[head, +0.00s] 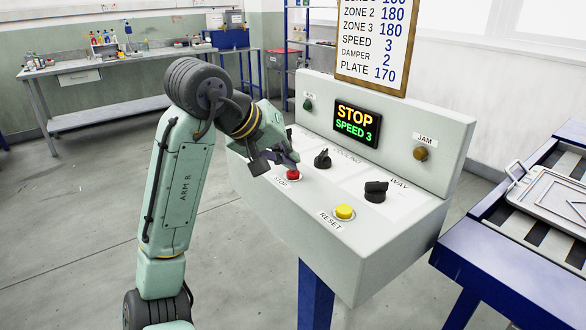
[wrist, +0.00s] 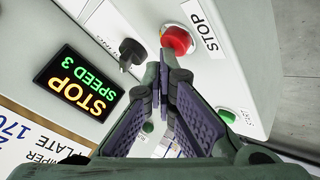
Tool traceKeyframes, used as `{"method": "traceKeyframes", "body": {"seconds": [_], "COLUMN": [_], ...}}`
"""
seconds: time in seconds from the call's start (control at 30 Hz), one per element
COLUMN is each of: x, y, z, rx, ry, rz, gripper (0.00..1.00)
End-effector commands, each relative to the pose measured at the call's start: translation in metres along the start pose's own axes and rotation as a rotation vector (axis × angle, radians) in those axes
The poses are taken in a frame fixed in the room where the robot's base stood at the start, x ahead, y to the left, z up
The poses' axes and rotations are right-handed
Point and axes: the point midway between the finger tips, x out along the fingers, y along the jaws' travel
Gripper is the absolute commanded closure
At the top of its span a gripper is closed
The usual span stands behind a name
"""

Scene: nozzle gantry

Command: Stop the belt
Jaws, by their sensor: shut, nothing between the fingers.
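The red stop button (head: 293,174) sits on the sloped top of the grey control console (head: 400,235), beside a STOP label. It also shows in the wrist view (wrist: 177,40), just beyond my fingertips. My gripper (head: 290,160) is shut and empty, with its fingers close together right by the red button. I cannot tell whether the tips touch it. In the wrist view the closed fingers (wrist: 163,72) point towards the button. The display (head: 356,124) reads STOP in orange and SPEED 3 in green. A green button (wrist: 227,114) shows in the wrist view.
A black knob (head: 323,159) stands just right of my gripper, another knob (head: 376,191) farther right. A yellow reset button (head: 344,212) is at the console's front. The amber jam lamp (head: 421,153) is on the upright panel. A blue-framed conveyor (head: 490,235) stands right.

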Motion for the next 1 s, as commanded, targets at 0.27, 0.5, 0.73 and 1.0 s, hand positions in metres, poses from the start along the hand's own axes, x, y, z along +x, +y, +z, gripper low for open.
{"method": "traceKeyframes", "body": {"seconds": [0.27,0.5,0.73,1.0], "x": [-0.008,-0.008,-0.019,-0.039], "y": [0.006,0.006,0.015,0.029], "z": [-0.006,-0.006,-0.014,-0.029], "rx": [0.000,0.000,0.000,0.000], "ry": [0.001,0.001,0.002,0.001], "rz": [0.001,0.001,0.001,0.001], "gripper": [1.00,1.00,1.00,1.00]}}
